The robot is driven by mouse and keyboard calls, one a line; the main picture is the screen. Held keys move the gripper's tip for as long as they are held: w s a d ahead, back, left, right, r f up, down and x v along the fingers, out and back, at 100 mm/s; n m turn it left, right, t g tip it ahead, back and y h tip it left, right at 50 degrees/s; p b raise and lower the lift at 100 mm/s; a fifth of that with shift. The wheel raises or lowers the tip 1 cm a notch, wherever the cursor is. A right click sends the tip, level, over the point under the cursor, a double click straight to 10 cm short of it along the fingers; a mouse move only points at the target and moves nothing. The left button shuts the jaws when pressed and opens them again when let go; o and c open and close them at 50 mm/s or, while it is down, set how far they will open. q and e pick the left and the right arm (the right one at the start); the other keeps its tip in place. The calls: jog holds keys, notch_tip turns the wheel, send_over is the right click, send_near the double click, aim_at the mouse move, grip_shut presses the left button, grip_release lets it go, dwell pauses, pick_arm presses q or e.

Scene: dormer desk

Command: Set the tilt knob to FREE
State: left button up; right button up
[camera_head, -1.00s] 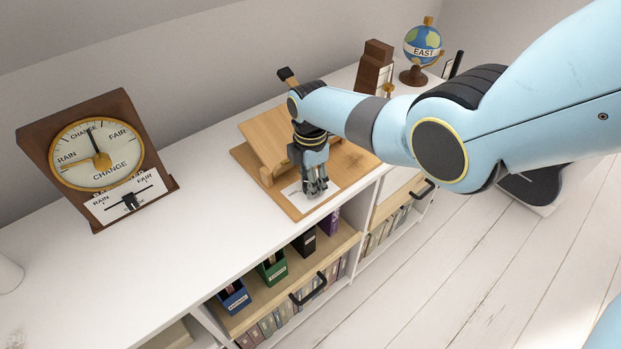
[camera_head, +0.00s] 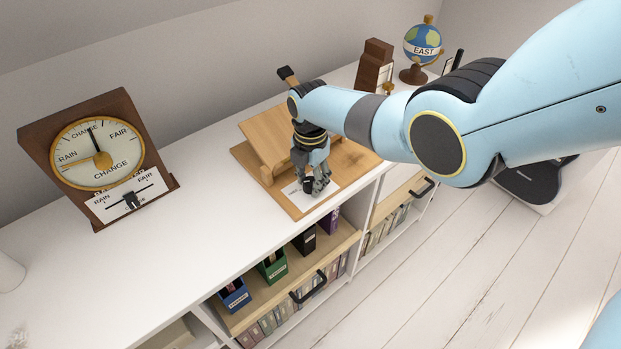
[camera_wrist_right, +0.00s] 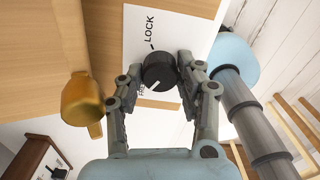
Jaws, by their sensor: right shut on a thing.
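The tilt knob (camera_wrist_right: 158,70) is a round black knob on a white card (camera_wrist_right: 186,28) in the right wrist view. A white mark on its lower side points down-left, towards the partly hidden FREE label (camera_wrist_right: 141,89). The LOCK label (camera_wrist_right: 150,29) and its tick are above the knob. My right gripper (camera_wrist_right: 160,72) has a finger on each side of the knob and is shut on it. In the head view my right gripper (camera_head: 318,186) is low over the card at the front of the wooden stand (camera_head: 277,138). My left gripper is not in view.
A wooden weather dial (camera_head: 98,151) stands at the left of the white shelf top. A dark wooden block (camera_head: 375,64) and a globe (camera_head: 423,45) stand behind the stand. The top between dial and stand is clear.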

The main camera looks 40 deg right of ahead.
jog(key=o, duration=1.1)
jog(key=shift+o, duration=0.2)
